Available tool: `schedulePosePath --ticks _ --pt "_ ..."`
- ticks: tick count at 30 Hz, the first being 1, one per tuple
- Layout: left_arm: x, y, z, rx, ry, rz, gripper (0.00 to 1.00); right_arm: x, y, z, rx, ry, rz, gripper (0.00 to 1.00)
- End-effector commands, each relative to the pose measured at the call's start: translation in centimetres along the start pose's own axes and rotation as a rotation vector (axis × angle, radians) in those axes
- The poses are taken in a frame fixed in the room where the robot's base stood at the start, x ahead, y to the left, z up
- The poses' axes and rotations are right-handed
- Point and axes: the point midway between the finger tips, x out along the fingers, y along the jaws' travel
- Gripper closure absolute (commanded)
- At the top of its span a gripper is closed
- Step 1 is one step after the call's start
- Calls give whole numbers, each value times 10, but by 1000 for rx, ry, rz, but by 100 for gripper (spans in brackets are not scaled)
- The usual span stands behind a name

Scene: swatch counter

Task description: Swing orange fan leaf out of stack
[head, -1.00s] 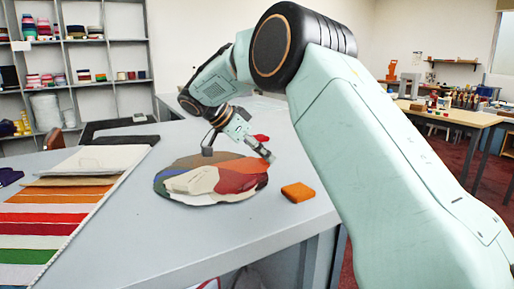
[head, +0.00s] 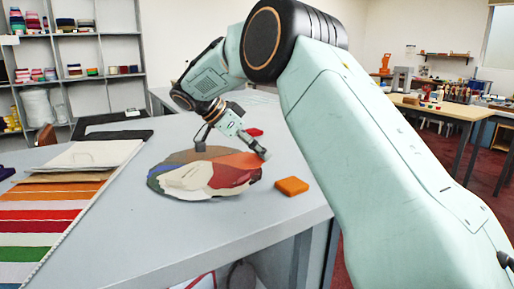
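A round fan of swatch leaves (head: 190,182) lies spread on the grey counter, with cream, red, brown and dark leaves showing. The orange leaf (head: 238,160) shows at its back right, beside the red one. My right gripper (head: 231,150) comes down from behind over the far edge of the fan. Its fingers are wide apart, one at the back and one near the right edge by the orange leaf. I cannot tell whether either fingertip touches a leaf. My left gripper is not in view.
An orange block (head: 292,186) lies right of the fan, and a small red piece (head: 253,132) lies behind it. Striped fabric samples (head: 50,214) and a pale folded cloth (head: 95,154) cover the left side. The counter (head: 175,232) in front of the fan is clear.

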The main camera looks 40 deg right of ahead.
Motion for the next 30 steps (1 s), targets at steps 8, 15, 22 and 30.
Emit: schedulePosePath --ticks 8,15,22,30 --pt "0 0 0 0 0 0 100 0 0 -1 1 1 -1 40" --pt "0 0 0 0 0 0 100 -19 -1 -1 4 2 -4 40" --pt "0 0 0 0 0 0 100 -67 -1 0 3 2 -6 40" --pt "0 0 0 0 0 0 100 -108 0 -1 3 2 -3 40"
